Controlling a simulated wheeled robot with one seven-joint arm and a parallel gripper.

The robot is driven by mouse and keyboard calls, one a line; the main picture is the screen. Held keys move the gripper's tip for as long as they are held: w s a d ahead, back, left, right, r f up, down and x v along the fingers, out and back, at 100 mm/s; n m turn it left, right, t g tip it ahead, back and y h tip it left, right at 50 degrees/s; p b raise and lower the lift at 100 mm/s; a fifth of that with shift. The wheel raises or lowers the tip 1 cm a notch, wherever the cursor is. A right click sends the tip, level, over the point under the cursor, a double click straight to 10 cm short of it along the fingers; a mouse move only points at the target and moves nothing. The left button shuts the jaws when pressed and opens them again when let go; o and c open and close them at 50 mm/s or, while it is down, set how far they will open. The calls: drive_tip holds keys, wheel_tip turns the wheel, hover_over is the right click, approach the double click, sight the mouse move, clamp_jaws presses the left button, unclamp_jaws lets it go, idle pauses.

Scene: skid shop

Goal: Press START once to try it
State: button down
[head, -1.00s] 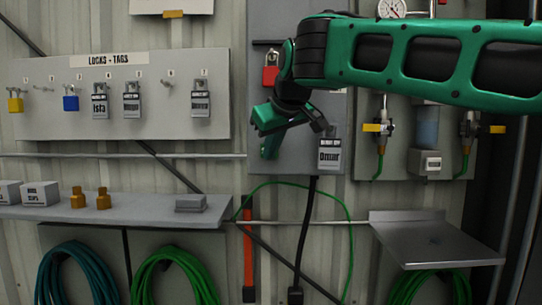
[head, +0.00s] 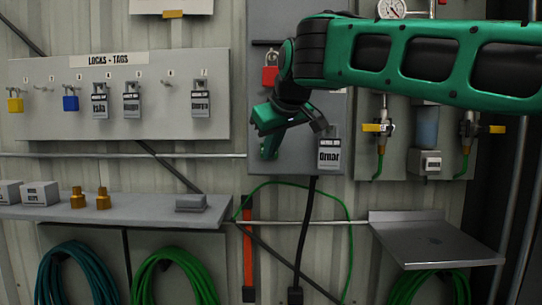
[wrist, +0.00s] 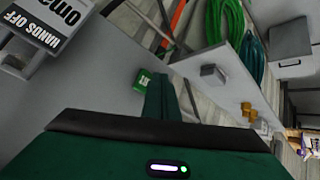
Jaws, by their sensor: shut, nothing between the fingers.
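My gripper (head: 268,150) is shut and empty in front of the grey panel (head: 262,20) in the head view. Its shut fingers also show in the wrist view (wrist: 155,95), close to the panel face. A small green patch with white lettering (wrist: 144,80) shows by the fingertips in the wrist view; I cannot tell whether it is START. No START button is clearly readable in the head view, where my gripper and wrist cover part of the panel. I cannot tell whether the fingers touch anything.
A padlock tagged Omar (head: 329,152) hangs just right of my gripper. It is large in the wrist view (wrist: 50,25). A red padlock (head: 270,70) hangs above. A lock board (head: 60,120) and a shelf (head: 140,212) are at left, a folding tray (head: 435,243) at lower right.

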drive_tip(key=shift+w, duration=0.25)
drive_tip(key=shift+w, duration=0.5)
idle(0.8)
idle(0.4)
drive_tip(key=shift+s, duration=0.95)
drive_tip(key=s, duration=0.5)
drive_tip(key=shift+a, duration=0.1)
idle(0.4)
